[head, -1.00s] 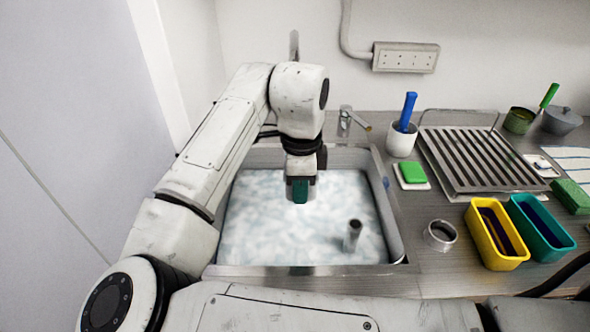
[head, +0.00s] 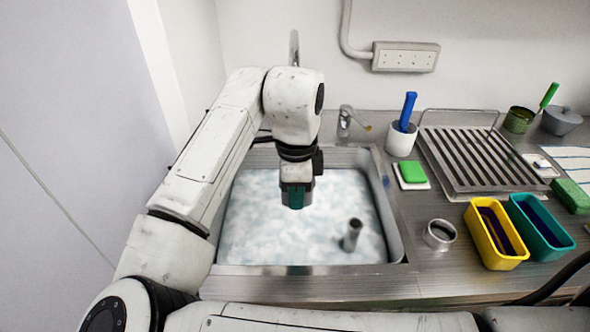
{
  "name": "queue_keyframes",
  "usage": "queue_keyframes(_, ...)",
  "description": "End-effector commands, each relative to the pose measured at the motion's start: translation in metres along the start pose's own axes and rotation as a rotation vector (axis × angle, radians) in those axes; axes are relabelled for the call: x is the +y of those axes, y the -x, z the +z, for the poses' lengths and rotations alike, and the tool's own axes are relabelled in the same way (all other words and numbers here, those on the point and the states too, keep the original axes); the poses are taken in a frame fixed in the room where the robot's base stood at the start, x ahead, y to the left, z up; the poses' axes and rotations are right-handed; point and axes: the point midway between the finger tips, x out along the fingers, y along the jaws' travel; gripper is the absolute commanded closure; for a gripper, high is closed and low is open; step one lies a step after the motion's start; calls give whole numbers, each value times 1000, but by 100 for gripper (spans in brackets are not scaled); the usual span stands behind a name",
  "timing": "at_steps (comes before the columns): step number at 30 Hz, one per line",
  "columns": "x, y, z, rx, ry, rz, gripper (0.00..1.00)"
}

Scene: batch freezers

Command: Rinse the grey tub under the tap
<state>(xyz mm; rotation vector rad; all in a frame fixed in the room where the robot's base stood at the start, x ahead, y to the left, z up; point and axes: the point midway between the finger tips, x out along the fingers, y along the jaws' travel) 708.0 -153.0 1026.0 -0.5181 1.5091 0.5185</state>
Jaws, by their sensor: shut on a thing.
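My gripper (head: 296,199) points down over the foamy water in the sink (head: 330,275). It is shut on a dark teal thing (head: 296,200), of which only a small part shows between the grey fingers. I cannot tell what it is. A grey rounded vessel (head: 562,122) stands at the far back right of the counter. I cannot tell if it is the grey tub; no other grey tub shows clearly.
An upright metal tube (head: 352,236) rises from the water. Right of the sink are a green sponge (head: 412,172), a metal ring (head: 440,235), a white cup (head: 401,142) with a blue-handled tool, a yellow tub (head: 503,263), a teal tub (head: 554,247) and a slatted rack (head: 480,160).

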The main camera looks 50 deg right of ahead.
Motion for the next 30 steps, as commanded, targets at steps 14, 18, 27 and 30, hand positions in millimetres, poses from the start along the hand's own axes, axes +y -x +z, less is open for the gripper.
queue_keyframes(14,33,0,-11,0,0,-1,100)
queue_keyframes(18,43,0,-14,-1,0,-1,100)
queue_keyframes(27,61,0,-21,0,0,-1,100)
queue_keyframes(30,64,0,-22,0,-1,0,100)
